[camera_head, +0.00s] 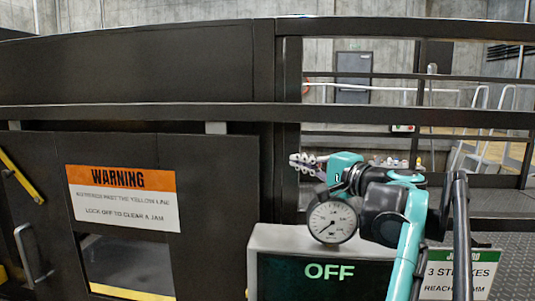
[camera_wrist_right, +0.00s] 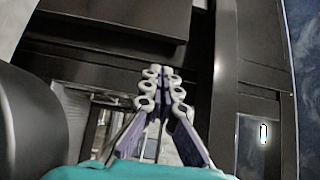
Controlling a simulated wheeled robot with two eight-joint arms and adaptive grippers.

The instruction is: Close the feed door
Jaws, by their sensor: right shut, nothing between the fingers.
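A dark panel on the machine front, which I take for the feed door (camera_head: 215,185), carries an orange and white WARNING sign (camera_head: 122,198). Below the sign is a window-like opening (camera_head: 125,262) with a yellow strip along its lower edge. A grey bar handle (camera_head: 30,258) is at the far left. I cannot tell how far the door stands open. My right gripper (camera_head: 300,162) points left, to the right of the panel and apart from its handle. In the right wrist view its fingers (camera_wrist_right: 163,85) are shut and empty. My left gripper is not in view.
A display box reading OFF (camera_head: 328,271) and a round gauge (camera_head: 332,222) stand below my right gripper. A dark rail (camera_head: 400,115) crosses behind it. A yellow bar (camera_head: 20,175) is at the left. A green and white sign (camera_head: 462,272) is at the lower right.

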